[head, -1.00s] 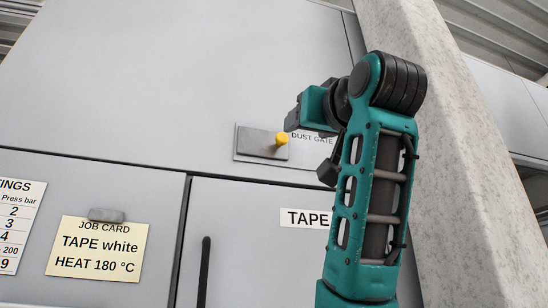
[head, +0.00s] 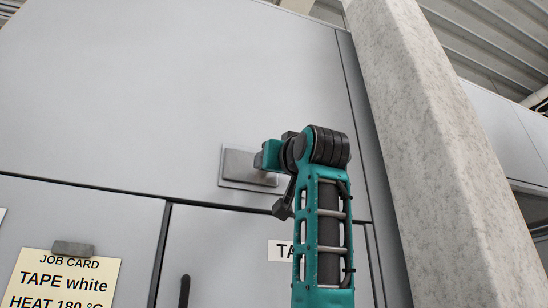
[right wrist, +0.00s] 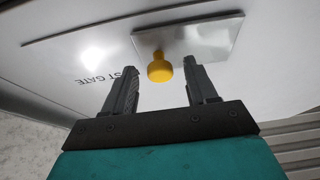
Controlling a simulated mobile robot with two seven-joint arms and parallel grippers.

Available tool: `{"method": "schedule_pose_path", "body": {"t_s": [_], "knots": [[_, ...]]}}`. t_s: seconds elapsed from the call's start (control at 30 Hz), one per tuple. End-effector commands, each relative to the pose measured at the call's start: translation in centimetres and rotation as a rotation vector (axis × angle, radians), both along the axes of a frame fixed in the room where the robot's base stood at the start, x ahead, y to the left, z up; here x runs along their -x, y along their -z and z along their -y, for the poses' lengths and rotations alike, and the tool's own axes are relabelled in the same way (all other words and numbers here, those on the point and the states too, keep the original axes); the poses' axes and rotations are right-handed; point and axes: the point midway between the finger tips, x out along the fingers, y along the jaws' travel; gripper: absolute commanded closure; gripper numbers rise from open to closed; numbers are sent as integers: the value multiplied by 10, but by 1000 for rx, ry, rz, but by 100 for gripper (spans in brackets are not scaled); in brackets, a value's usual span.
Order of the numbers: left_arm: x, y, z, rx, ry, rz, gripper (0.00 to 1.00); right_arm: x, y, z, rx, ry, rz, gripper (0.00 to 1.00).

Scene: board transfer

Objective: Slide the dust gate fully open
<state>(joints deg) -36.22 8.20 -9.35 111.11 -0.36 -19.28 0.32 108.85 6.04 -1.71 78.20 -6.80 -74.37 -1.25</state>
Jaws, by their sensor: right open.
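The dust gate (head: 237,163) is a grey metal plate on the front of a light grey cabinet. In the right wrist view the plate (right wrist: 205,38) carries a round yellow knob (right wrist: 159,69), and the label "DUST GATE" (right wrist: 108,77) is partly covered. My right gripper (right wrist: 161,66) is open, its two fingers on either side of the knob in the picture. I cannot tell whether they touch it. In the head view my right gripper (head: 266,156) overlaps the plate's right part and hides the knob. My left gripper is not in view.
A stone-like pillar (head: 400,130) stands to the right of my right arm. Below the gate are a door with a dark handle (head: 184,291), a partly hidden "TAPE" label (head: 281,250) and a job card (head: 66,282). The cabinet face left of the gate is clear.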

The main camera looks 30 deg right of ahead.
Motion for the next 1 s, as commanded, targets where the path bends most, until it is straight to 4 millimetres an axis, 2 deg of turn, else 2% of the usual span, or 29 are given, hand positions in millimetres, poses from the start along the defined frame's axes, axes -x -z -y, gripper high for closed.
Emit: {"method": "schedule_pose_path", "body": {"t_s": [0.13, 0.4, 1.0], "knots": [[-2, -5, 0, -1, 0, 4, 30, -8, -4, 2, 0, 0, -1, 43], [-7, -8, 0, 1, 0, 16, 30, -9, -3, 3, 0, 0, -1, 43], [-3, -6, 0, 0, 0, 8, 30, -9, -3, 2, 0, 0, 0, 99]]}}
